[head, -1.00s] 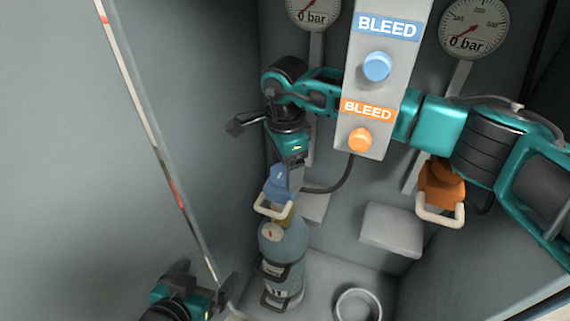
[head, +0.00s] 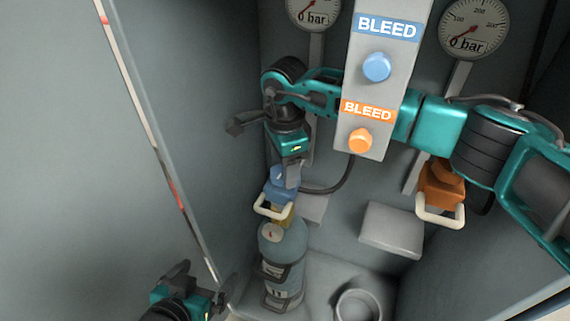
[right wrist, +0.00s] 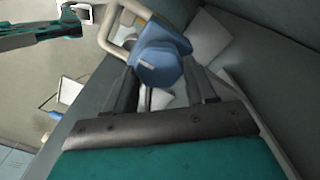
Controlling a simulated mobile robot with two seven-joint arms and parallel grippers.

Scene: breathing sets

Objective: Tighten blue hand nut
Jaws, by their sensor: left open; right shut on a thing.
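The blue hand nut (head: 283,186) and its pale looped handle (head: 273,208) sit above the blue-grey gas cylinder (head: 282,255) in the head view. My right gripper (head: 289,172) reaches down from above and is shut on the blue hand nut. In the right wrist view the nut (right wrist: 160,62) shows between the fingers, with the pale handle (right wrist: 119,32) beyond it; part of the grip is hidden. My left gripper (head: 199,283) is open and empty at the lower left, apart from the cylinder.
An orange fitting with a pale handle (head: 440,188) hangs at the right. A grey panel with blue (head: 377,67) and orange (head: 360,141) bleed knobs stands in front of my right arm. Two gauges (head: 472,28) read 0 bar. An empty ring holder (head: 358,303) is right of the cylinder.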

